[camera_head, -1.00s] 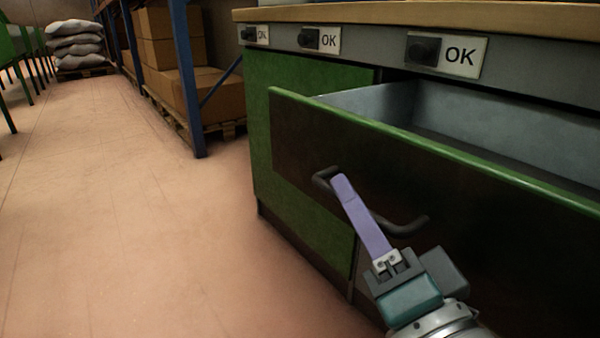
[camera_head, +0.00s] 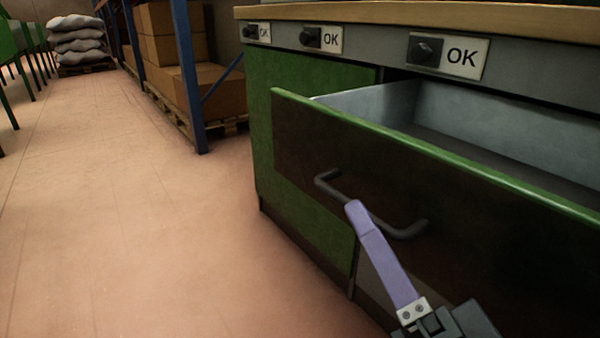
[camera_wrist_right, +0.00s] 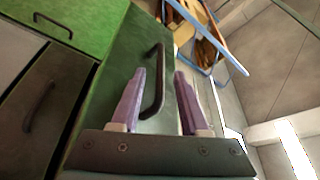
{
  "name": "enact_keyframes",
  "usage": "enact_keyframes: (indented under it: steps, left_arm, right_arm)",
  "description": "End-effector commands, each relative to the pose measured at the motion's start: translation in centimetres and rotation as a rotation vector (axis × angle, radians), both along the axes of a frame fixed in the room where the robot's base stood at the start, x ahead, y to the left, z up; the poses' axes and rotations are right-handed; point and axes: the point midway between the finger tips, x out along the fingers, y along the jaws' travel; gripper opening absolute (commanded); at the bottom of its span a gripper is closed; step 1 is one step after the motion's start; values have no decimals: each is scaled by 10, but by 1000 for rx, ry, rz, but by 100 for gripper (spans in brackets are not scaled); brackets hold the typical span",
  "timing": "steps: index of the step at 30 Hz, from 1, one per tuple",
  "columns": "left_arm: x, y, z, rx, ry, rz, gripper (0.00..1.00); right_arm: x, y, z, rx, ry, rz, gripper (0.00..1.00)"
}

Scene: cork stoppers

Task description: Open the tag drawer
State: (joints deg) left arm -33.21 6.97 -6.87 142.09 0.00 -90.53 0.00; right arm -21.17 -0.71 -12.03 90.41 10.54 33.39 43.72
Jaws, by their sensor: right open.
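The drawer (camera_head: 450,215) with a dark front and green top edge stands pulled out of the bench, its grey inside (camera_head: 490,125) partly visible and bare where seen. Its dark bar handle (camera_head: 405,231) is on the front; the handle also shows in the wrist view (camera_wrist_right: 160,55). My right gripper (camera_head: 357,208) is in front of the handle, with its purple fingers pointing at it. In the wrist view the fingers (camera_wrist_right: 161,74) are apart, with the handle between and beyond their tips; contact cannot be told. My left gripper is out of view.
The bench has a wooden top (camera_head: 400,14) and dark knobs beside OK labels (camera_head: 462,57). A blue rack (camera_head: 188,80) with cardboard boxes (camera_head: 205,88) stands behind. White sacks (camera_head: 78,42) lie far left. The floor (camera_head: 120,220) at left is clear.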

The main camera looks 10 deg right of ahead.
Motion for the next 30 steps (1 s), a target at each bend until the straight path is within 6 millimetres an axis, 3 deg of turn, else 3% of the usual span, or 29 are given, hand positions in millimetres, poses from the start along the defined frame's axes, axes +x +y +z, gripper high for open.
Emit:
enact_keyframes:
  steps: [6,11,25,30]
  left_arm:
    - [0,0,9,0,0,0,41]
    - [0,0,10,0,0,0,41]
    - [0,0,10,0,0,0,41]
    - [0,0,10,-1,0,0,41]
  right_arm:
    - [-41,-3,-8,0,3,1,45]
    - [-55,-4,-11,0,1,0,45]
    - [-56,-4,-12,-1,1,0,45]
    - [-46,2,-20,-82,89,29,45]
